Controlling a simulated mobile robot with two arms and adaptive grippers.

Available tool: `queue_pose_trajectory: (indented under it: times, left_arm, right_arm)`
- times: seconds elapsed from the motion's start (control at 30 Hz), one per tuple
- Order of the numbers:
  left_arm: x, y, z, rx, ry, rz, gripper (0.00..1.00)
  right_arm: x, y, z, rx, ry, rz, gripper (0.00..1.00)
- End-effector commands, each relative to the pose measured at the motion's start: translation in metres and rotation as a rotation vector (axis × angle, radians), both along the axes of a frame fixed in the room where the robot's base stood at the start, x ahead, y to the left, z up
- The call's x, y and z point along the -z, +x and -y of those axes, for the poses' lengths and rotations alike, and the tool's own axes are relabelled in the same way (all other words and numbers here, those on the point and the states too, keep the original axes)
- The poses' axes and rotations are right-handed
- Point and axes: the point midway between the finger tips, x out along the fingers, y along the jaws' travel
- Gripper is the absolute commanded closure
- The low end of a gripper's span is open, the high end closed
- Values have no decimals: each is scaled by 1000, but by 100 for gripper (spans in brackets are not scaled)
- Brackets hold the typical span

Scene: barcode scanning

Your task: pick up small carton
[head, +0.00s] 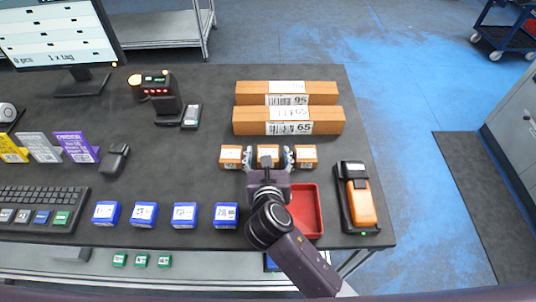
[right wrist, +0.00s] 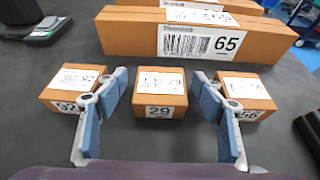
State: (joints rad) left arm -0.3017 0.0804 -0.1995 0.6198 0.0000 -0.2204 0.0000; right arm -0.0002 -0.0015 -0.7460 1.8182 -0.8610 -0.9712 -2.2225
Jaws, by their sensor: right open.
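Three small cartons stand in a row on the dark table: a left one (head: 231,156), a middle one (head: 268,153) and a right one (head: 305,155). In the right wrist view the middle carton (right wrist: 160,93), marked 29, lies between and ahead of my open fingers. The left carton (right wrist: 75,88) and the right carton (right wrist: 246,96) are just outside the fingers. My right gripper (head: 268,160) is open and empty of any grip; it also shows in the right wrist view (right wrist: 160,115). My left gripper is not in view.
Two long cartons (head: 288,121) lie behind the row. A red tray (head: 306,212) sits beneath my right arm, with an orange handheld device (head: 359,199) to its right. Several blue boxes (head: 184,215) stand at left. A scanner (head: 160,95) stands farther back.

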Motion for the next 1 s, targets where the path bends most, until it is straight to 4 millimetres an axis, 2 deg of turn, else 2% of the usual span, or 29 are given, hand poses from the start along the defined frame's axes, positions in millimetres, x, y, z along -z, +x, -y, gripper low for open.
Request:
queue_pose_trajectory:
  times: [0.23, 0.67, 1.0]
  left_arm:
    - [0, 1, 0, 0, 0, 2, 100]
    - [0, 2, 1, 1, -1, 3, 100]
    - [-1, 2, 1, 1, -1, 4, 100]
  right_arm:
    - [0, 1, 0, -1, 1, 1, 39]
    - [0, 1, 0, 0, 0, 0, 86]
    - [-5, 2, 0, 0, 1, 3, 87]
